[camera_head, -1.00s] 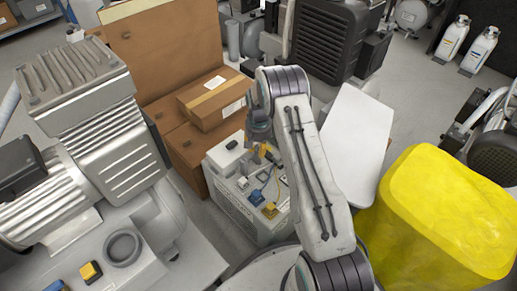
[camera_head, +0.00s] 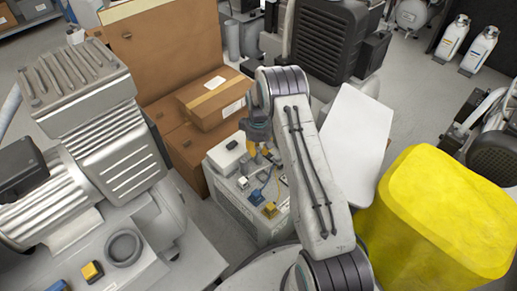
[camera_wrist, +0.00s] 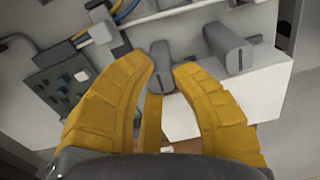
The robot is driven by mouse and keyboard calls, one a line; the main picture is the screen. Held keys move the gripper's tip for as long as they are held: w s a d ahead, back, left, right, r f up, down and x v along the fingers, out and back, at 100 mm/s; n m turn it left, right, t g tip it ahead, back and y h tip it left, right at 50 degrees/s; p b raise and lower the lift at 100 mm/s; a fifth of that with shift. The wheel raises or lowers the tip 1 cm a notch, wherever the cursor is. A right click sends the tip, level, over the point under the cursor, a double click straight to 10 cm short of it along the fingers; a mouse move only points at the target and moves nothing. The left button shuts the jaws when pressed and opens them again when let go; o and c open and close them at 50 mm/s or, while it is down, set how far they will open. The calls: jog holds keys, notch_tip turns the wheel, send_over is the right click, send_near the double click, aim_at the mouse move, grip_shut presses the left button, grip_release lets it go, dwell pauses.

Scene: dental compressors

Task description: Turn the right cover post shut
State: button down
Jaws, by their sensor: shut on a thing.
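In the wrist view, two grey cylindrical cover posts stand side by side, each with a dark slot mark on its end. The yellow fingers of my gripper (camera_wrist: 164,68) are shut on one cover post (camera_wrist: 162,62), which sits between the fingertips. The other cover post (camera_wrist: 228,47) is just outside the finger on the picture's right. In the head view, my gripper (camera_head: 251,148) is over the top of the light grey cabinet (camera_head: 234,202). The posts are too small and covered there to tell which one is held.
Blue and yellow cables (camera_wrist: 100,28) and a dark socket panel (camera_wrist: 62,84) are left of the fingers in the wrist view. Cardboard boxes (camera_head: 186,147) stand behind the cabinet. A yellow covered object (camera_head: 440,215) is at right, and a large compressor (camera_head: 95,130) at left.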

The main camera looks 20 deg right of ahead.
aim_at(258, 149)
jog(key=shift+a+n, duration=0.1)
jog(key=shift+n, duration=0.5)
jog(key=c, duration=1.1)
grip_release()
jog(key=shift+o, duration=0.2)
notch_tip(258, 149, up, 12)
